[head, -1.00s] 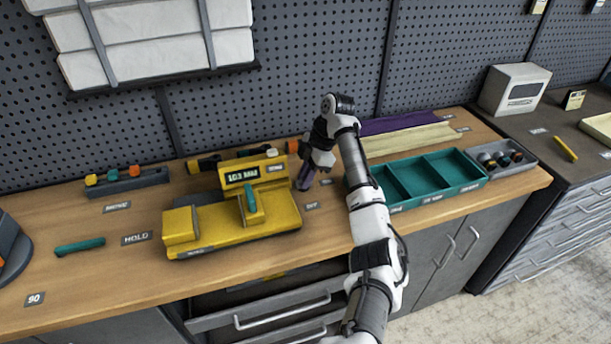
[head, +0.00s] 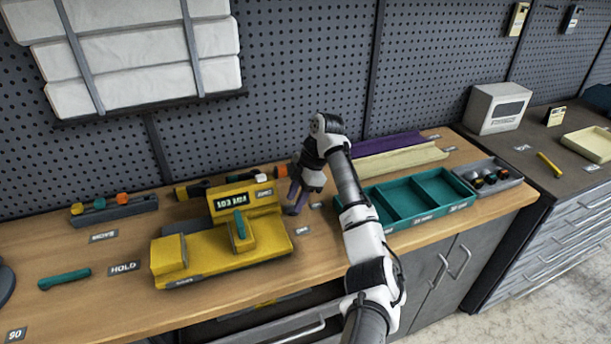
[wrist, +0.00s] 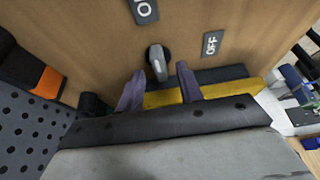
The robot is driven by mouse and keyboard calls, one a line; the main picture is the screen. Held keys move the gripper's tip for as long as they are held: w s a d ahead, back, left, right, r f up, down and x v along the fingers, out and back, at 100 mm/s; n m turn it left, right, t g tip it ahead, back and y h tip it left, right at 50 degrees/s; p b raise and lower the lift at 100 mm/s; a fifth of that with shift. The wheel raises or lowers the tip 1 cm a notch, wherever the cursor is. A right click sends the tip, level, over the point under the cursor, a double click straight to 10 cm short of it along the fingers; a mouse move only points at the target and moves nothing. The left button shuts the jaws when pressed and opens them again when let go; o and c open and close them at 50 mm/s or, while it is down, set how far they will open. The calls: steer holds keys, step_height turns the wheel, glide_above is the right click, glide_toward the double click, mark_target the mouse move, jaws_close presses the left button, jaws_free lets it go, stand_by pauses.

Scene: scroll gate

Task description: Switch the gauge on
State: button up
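The yellow gauge (head: 225,250) stands on the workbench in the head view, with characters on its display (head: 230,202). My gripper (head: 296,196) points down just right of the gauge. In the wrist view, a dark grey switch knob (wrist: 158,63) stands on the wooden bench between the ON label (wrist: 144,11) and the OFF label (wrist: 212,43). My gripper's two purple fingers (wrist: 160,85) are apart, and the knob shows in line with the gap between them. I cannot tell whether they touch it. In the head view the gripper hides the knob.
A teal divided tray (head: 420,200) lies right of my arm. A grey rack with coloured pieces (head: 115,210) and a teal bar (head: 65,279) are at left. The pegboard wall (head: 300,60) rises close behind.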

steer(key=b+v, duration=0.1)
steer(key=v, duration=1.1)
steer(key=shift+r, duration=0.35)
